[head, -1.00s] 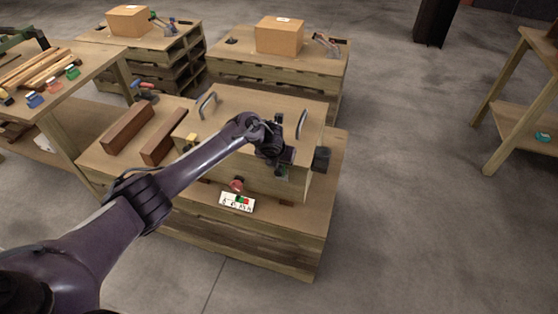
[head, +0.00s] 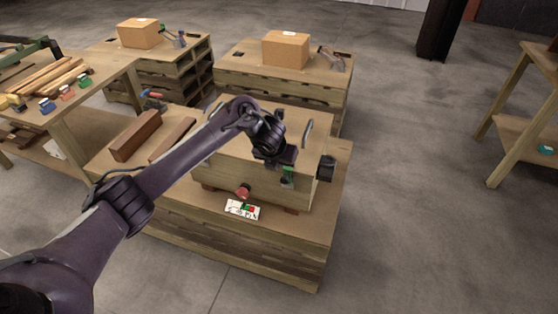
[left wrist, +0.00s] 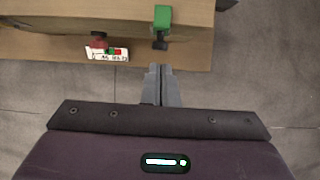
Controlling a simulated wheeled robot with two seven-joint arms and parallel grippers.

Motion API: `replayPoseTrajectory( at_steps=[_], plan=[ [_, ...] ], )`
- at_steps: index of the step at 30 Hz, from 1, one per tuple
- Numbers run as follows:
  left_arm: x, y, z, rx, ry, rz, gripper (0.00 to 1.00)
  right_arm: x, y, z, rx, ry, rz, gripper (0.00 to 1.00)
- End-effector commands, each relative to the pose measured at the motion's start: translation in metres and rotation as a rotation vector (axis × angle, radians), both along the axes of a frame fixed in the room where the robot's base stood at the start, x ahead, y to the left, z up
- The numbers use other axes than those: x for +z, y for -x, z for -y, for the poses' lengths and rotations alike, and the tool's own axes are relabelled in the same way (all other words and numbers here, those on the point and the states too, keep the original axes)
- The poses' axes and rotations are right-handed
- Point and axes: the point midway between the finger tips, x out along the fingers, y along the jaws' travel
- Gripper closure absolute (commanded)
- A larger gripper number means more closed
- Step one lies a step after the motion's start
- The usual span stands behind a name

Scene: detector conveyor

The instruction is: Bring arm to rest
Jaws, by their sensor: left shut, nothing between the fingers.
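My left arm crosses the head view from the lower left. Its gripper (head: 280,160) hangs by the front of a wooden box with curved metal handles (head: 306,133). In the left wrist view the two grey fingers (left wrist: 160,72) are together with nothing between them, over the grey floor just off the wooden edge. A green part (head: 288,175) sits on the box front close to the gripper; it also shows in the left wrist view (left wrist: 162,20). Whether the gripper touches the box I cannot tell. My right gripper is not in view.
The box stands on a wooden platform (head: 250,245) with a red knob (head: 243,191), a labelled card (head: 243,210) and brown blocks (head: 135,135). Behind are cardboard boxes (head: 286,48) on pallets. A workbench (head: 95,85) is at left.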

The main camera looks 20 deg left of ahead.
Motion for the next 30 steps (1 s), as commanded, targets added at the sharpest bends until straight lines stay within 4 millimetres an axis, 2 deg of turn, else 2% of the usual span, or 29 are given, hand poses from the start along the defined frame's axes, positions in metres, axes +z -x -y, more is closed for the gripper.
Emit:
replayPoseTrajectory(
  at_steps=[6, 11, 19, 21, 23, 26, 29, 30],
  plan=[
    [0.011, 0.002, 0.0, 0.0, -0.001, 0.001, 1.0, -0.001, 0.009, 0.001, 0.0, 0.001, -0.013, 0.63],
    [0.011, 0.002, 0.0, 0.0, -0.001, 0.001, 1.0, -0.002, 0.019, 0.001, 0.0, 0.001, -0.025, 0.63],
    [0.01, 0.003, 0.0, 0.001, 0.0, 0.0, 1.0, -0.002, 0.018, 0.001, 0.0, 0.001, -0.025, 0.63],
    [0.005, 0.004, 0.001, 0.017, 0.016, -0.007, 1.0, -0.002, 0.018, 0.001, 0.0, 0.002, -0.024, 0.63],
    [-0.009, 0.008, 0.005, 0.059, 0.059, -0.026, 1.0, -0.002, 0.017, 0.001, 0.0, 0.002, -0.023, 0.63],
    [-0.053, 0.021, 0.018, 0.225, 0.206, -0.089, 1.0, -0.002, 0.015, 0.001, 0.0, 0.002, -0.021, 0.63],
    [-0.119, 0.045, 0.033, 0.511, 0.413, -0.185, 1.0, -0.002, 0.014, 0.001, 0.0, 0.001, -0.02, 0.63],
    [-0.147, 0.057, 0.037, 0.646, 0.495, -0.226, 1.0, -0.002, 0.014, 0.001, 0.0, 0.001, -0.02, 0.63]
  ],
)
